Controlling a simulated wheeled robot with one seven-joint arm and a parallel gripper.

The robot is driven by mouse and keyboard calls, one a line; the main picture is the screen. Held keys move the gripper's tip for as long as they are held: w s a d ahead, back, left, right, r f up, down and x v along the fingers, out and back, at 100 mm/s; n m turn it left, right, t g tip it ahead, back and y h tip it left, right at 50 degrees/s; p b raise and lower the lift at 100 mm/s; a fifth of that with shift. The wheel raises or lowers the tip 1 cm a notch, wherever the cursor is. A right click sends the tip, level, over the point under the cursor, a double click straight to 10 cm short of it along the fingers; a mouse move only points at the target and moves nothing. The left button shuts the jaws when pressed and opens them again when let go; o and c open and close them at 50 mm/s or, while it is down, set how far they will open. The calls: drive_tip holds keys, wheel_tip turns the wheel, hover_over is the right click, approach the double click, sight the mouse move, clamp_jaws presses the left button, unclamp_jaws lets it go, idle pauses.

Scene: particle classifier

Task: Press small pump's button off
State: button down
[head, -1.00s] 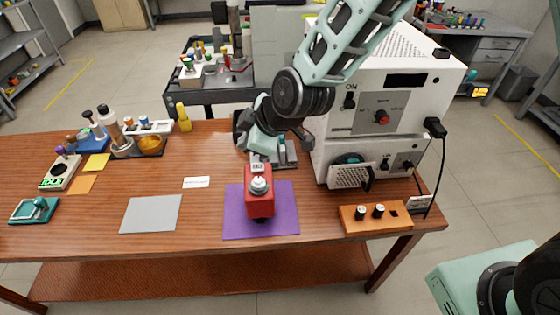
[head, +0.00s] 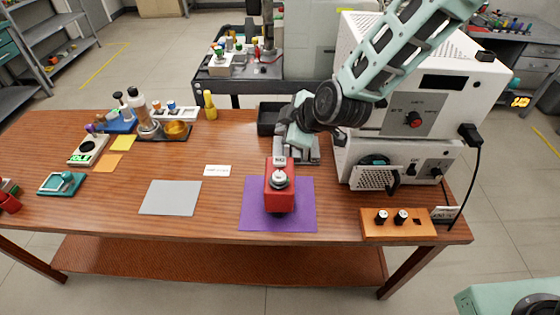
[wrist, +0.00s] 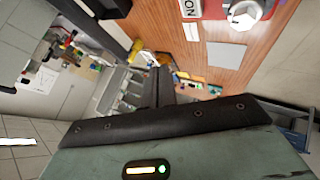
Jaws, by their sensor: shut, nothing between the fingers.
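A red device with a round pale knob on top (head: 280,190), seemingly the small pump, stands on a purple mat (head: 305,215). A small pale plate with black ON/OFF-type lettering (head: 280,161) is at its far end; whether a button is pressed cannot be told. My gripper (head: 289,145) is shut and empty, just behind and above that far end. Whether it touches is unclear. In the wrist view, the dark fingers (wrist: 165,86) are together. The red device (wrist: 240,12) and ON plate (wrist: 188,10) are at the top edge, apart from them in the picture.
A white instrument (head: 400,115) stands right of my gripper. An orange block with black knobs (head: 398,222) sits at the front right. A grey mat (head: 170,197) and free table lie to the left.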

drive_tip(key=b, duration=0.5)
approach(278, 158)
drive_tip(key=w+a+f, duration=0.1)
drive_tip(key=w, duration=0.1)
drive_tip(key=w+a+f, duration=0.1)
drive_tip(key=w+a, duration=0.1)
drive_tip(key=shift+a+f, duration=0.2)
drive_tip(key=shift+f, duration=0.15)
idle(1.1)
drive_tip(key=shift+f+b, duration=0.4)
drive_tip(key=shift+b, duration=0.1)
drive_tip(key=shift+f+b, duration=0.75)
drive_tip(key=shift+f, duration=0.1)
idle(0.7)
drive_tip(key=shift+r, duration=0.15)
drive_tip(key=shift+r+p, duration=0.9)
drive_tip(key=shift+r, duration=0.25)
drive_tip(key=shift+r, duration=0.1)
drive_tip(key=shift+r+p, duration=1.65)
drive_tip(key=shift+r, duration=0.8)
